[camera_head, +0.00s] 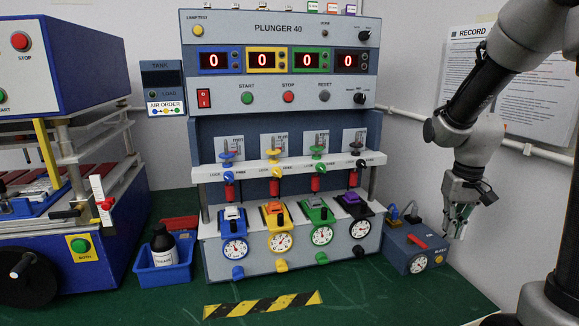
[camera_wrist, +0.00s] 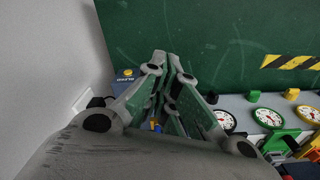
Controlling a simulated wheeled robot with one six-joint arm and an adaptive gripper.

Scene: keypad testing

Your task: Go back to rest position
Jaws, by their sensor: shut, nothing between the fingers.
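My gripper (camera_head: 457,232) hangs at the right in the head view, fingers pointing down. It is in front of and over the right side of the small blue box with a dial (camera_head: 417,252). In the wrist view my gripper (camera_wrist: 170,58) has its fingers together with nothing between them. The Plunger 40 test panel (camera_head: 280,130) stands to the left of my gripper, apart from it. Its four displays each read 0. The wrist view shows some of its dials (camera_wrist: 268,117) at the lower right.
A blue machine (camera_head: 65,65) stands at the far left. A yellow-black striped strip (camera_head: 262,305) lies on the green table (camera_head: 400,300). A record sheet (camera_head: 520,100) hangs on the wall behind my arm.

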